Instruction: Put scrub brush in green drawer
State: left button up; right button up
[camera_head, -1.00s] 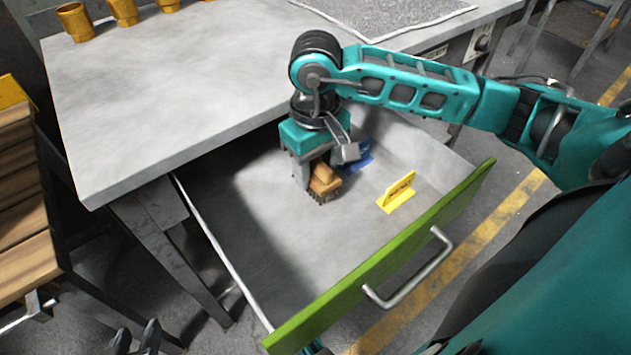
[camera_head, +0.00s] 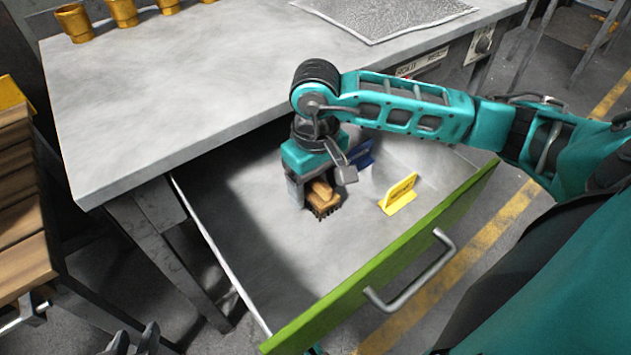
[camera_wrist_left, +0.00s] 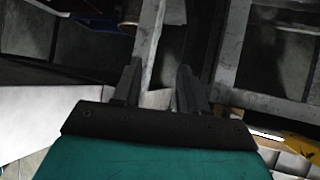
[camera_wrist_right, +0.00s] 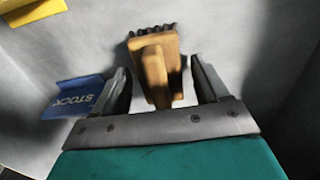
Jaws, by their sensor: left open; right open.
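The scrub brush (camera_head: 323,199), a wooden block with a handle and dark bristles, is inside the open green drawer (camera_head: 385,262), near its middle. My right gripper (camera_head: 308,193) is down in the drawer at the brush. In the right wrist view its fingers (camera_wrist_right: 164,78) are open, one on each side of the brush handle (camera_wrist_right: 155,75), with gaps visible. The brush head (camera_wrist_right: 153,44) lies beyond the fingertips. My left gripper (camera_head: 132,341) is open and empty at the bottom left, outside the drawer; it also shows in the left wrist view (camera_wrist_left: 158,82).
A blue STOCK sign (camera_head: 360,156) and a yellow sign (camera_head: 399,194) stand in the drawer beside the brush. The drawer's left part is clear. The grey worktop (camera_head: 200,95) overhangs the drawer's back. A metal handle (camera_head: 415,275) juts from the green front.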

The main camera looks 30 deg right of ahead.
pick_arm(q)
jog(key=shift+r, duration=0.1)
pick_arm(e)
jog(key=shift+r+p, duration=0.25)
jog(key=shift+p, duration=0.05)
notch_tip(320, 180, up, 11)
jog(key=shift+f+p, duration=0.1)
jog(key=shift+p, duration=1.15)
pick_arm(q)
jog(key=shift+s+a+r, duration=0.2)
jog(key=shift+a+r, duration=0.35)
jog(key=shift+r, duration=0.05)
pick_arm(e)
jog(key=shift+r, duration=0.5)
